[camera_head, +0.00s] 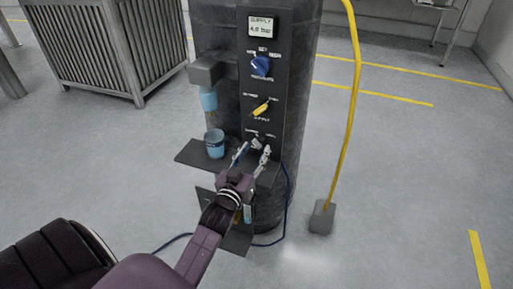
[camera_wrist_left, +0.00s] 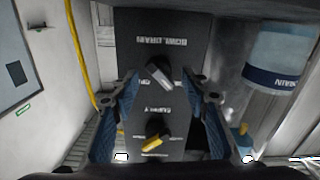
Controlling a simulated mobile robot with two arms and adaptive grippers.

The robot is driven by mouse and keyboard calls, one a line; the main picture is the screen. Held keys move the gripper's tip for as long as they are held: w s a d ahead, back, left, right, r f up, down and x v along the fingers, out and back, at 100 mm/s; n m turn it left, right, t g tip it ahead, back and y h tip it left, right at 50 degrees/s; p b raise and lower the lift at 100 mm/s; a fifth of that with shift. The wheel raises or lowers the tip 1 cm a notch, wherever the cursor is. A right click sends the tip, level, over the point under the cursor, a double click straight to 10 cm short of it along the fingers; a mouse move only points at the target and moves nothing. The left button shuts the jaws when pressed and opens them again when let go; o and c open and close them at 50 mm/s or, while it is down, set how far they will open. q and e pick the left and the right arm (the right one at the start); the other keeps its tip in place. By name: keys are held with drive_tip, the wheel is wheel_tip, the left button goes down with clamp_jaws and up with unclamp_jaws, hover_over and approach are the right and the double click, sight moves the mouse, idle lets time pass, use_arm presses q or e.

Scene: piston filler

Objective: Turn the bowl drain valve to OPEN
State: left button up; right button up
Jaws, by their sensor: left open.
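The bowl drain valve is a grey knob (camera_head: 258,143) low on the dark panel, below the yellow supply knob. In the left wrist view the grey knob (camera_wrist_left: 158,73) sits at a slant by the upside-down "BOWL DRAIN" lettering; its end labels are too small to read. My left gripper (camera_head: 252,152) is open just in front of the grey knob. In the left wrist view the open fingers (camera_wrist_left: 162,98) stand on either side of the panel, with the knob between them and apart from both. My right gripper is out of view.
The yellow supply knob (camera_head: 261,109) and a blue knob (camera_head: 261,66) are above, under a gauge reading about 4.5 bar (camera_head: 261,25). A blue drain cup (camera_head: 215,144) stands on the shelf (camera_head: 188,154) to the left.

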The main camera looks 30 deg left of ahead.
use_arm(q)
drive_tip(key=shift+x, duration=0.85)
clamp_jaws()
